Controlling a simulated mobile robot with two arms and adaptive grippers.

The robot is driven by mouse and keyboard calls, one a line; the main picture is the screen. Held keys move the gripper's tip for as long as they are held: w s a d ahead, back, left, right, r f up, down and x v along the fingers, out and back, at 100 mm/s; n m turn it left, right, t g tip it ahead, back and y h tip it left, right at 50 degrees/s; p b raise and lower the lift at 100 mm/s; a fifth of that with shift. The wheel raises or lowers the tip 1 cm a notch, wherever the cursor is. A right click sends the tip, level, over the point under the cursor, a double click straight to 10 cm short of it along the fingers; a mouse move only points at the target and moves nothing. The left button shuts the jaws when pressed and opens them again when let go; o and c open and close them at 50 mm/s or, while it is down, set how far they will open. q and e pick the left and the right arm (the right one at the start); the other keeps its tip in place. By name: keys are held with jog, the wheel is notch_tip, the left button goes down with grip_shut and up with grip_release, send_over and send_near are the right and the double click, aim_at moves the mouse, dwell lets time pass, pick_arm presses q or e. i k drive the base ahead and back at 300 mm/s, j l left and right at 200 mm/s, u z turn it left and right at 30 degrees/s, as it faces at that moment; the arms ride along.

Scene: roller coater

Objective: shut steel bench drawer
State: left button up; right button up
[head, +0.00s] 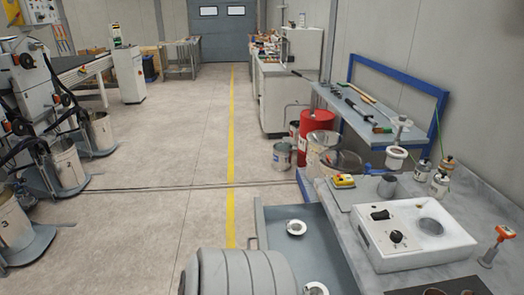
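The steel bench drawer (272,221) stands pulled out from the left side of the steel bench (348,222). Its blue-grey floor and rim show, and two round pale pieces, one (296,228) towards the back and one (316,289) at the lower picture edge, lie in it. A small piece of what looks like its handle (252,243) shows on the outer left side. A grey ribbed arm part of mine covers the near left part of the drawer. Neither of my grippers can be made out.
Red and metal drums (317,130) stand behind the drawer. The floor left of the yellow line (231,150) is clear; machines line the far left.

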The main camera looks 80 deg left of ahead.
aim_at(317, 254)
jog(key=u, duration=0.45)
jog(key=k+u, duration=0.15)
jog(key=u, duration=0.8)
jog(key=k+u, duration=0.15)
jog(key=u, duration=0.3)
jog(key=j+u, duration=0.1)
jog(key=u, duration=0.35)
